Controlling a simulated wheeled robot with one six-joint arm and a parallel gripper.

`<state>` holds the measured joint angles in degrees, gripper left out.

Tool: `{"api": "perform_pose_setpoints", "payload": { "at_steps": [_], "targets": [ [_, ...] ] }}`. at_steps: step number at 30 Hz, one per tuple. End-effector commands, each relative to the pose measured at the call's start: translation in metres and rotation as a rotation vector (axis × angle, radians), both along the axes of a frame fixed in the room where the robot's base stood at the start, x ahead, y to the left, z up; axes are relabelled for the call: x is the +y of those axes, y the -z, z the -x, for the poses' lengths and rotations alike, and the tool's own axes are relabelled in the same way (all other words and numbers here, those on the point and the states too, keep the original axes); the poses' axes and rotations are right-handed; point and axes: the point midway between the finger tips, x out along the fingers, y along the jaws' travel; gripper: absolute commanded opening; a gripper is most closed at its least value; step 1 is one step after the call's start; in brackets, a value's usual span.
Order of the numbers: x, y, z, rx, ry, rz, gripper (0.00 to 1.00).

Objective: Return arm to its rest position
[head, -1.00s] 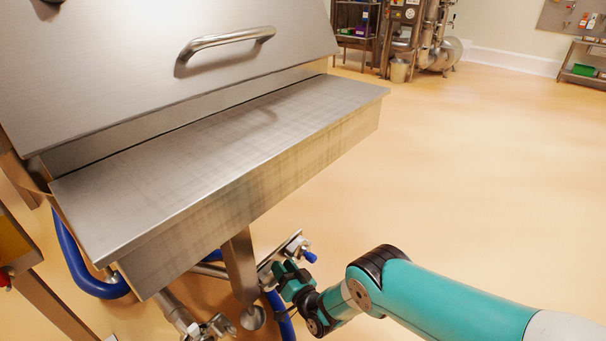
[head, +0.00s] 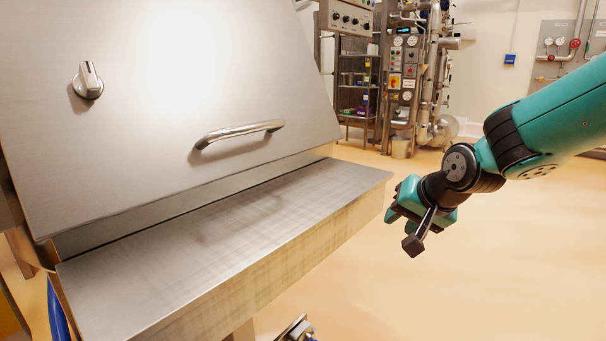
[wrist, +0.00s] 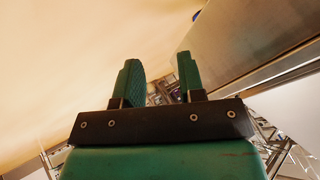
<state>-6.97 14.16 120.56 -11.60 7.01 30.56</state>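My gripper (head: 398,207) is at the right of the head view, raised above the floor beside the right end of the hopper's steel ledge (head: 225,225). In the wrist view, the two green fingers of my gripper (wrist: 160,82) stand apart with nothing between them. The steel hopper (head: 150,110) fills the left of the head view, with its sloped lid closed. The hopper's side also shows at the right of the wrist view (wrist: 240,40). The gripper appears clear of the ledge.
The lid has a bar handle (head: 238,133) and a knob (head: 88,80). A blue hose (head: 57,312) shows at the lower left. Shelves (head: 357,90) and a piped machine (head: 408,85) stand at the back. The floor (head: 480,285) below my arm is clear.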

Motion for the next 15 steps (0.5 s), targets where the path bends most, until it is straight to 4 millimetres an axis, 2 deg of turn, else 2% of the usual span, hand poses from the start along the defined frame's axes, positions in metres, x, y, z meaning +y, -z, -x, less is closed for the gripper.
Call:
{"api": "perform_pose_setpoints", "payload": {
  "at_steps": [1,3,6,12,15],
  "targets": [
    [0.014,-0.014,0.037,0.036,-0.11,0.03,0.36],
    [0.027,-0.021,0.087,0.093,-0.266,0.075,0.36],
    [0.039,-0.028,0.151,0.155,-0.469,0.126,0.36],
    [0.043,-0.033,0.258,0.239,-0.82,0.204,0.36],
    [0.037,-0.038,0.302,0.269,-0.975,0.235,0.36]
  ]
}}
